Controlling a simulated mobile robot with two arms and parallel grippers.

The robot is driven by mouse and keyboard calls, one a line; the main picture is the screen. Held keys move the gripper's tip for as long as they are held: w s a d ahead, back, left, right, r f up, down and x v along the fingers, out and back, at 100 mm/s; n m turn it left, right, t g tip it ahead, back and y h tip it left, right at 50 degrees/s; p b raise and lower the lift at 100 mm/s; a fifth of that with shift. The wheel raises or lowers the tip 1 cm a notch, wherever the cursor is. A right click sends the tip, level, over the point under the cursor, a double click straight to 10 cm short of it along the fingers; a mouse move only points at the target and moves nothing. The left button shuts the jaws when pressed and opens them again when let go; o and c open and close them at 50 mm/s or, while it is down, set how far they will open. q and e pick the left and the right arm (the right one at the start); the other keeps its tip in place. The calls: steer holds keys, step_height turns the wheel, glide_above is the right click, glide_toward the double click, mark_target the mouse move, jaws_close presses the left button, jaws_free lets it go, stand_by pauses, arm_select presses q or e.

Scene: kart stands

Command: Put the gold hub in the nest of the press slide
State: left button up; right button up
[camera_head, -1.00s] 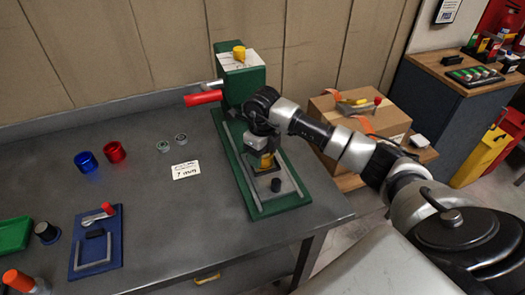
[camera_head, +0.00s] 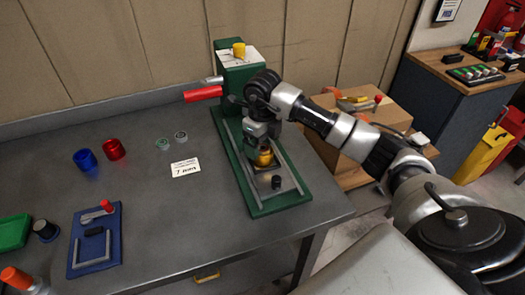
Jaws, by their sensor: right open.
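The gold hub (camera_head: 264,158) sits low on the press slide (camera_head: 269,182), under my right gripper (camera_head: 262,146). The gripper is open and just above the hub, pointing down. The gripper hides the hub's upper part, and I cannot see clearly how the hub sits in the nest. The green press head (camera_head: 240,75) with a red handle (camera_head: 203,96) rises behind. My left gripper is not in view.
On the grey table, blue (camera_head: 86,159) and red (camera_head: 113,149) hubs, two small rings (camera_head: 162,144) and a white card (camera_head: 186,168) lie left of the press. A blue fixture (camera_head: 95,240) is at the front left. A cardboard box (camera_head: 345,140) stands to the right.

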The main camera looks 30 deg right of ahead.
step_height(320, 180, up, 9)
steer(key=b, duration=0.1)
steer(key=shift+f, duration=0.15)
